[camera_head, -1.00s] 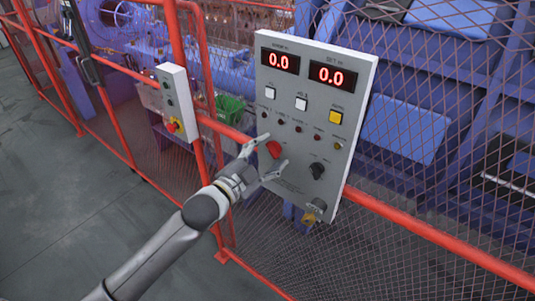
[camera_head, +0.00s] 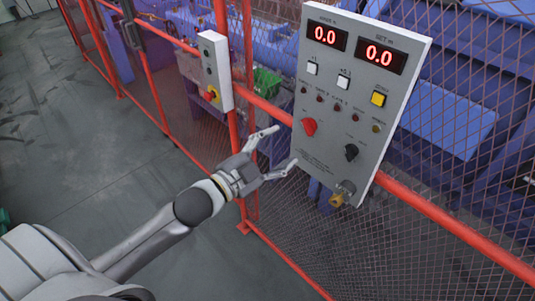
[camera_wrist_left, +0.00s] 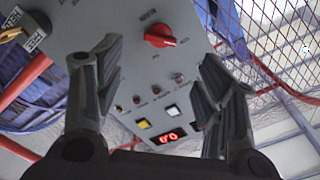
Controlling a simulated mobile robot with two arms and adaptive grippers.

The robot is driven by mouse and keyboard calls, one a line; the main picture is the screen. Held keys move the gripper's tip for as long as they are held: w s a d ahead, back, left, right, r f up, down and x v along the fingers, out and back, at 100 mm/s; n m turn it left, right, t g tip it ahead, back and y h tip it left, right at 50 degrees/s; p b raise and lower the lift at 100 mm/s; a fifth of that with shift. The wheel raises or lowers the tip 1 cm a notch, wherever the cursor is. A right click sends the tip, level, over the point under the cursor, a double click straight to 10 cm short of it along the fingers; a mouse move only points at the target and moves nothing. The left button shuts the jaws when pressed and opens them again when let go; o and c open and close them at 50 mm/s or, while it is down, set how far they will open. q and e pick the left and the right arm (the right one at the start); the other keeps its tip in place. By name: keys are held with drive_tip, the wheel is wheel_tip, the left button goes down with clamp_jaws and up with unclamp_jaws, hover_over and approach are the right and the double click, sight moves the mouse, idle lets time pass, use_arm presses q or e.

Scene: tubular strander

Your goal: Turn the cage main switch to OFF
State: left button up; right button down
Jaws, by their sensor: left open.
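A grey control panel (camera_head: 335,104) hangs on the cage fence, with a red rotary knob (camera_head: 309,127) at its lower left and a black knob (camera_head: 351,152) to the right. In the left wrist view the panel appears upside down, and the red knob (camera_wrist_left: 160,37) shows near the top between the fingers, its handle lying roughly across the picture. My left gripper (camera_head: 286,146) is open and empty, in front of the panel's lower left edge, apart from the red knob. My right gripper is not in view.
A yellow padlock (camera_head: 337,200) hangs at the panel's lower edge. A smaller control box (camera_head: 214,73) with a red button is on the fence to the left. Red rails (camera_head: 440,228) and mesh surround the blue machine. Grey floor (camera_head: 70,160) at left is open.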

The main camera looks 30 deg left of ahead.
use_arm(q)
drive_tip(key=shift+v, duration=1.4)
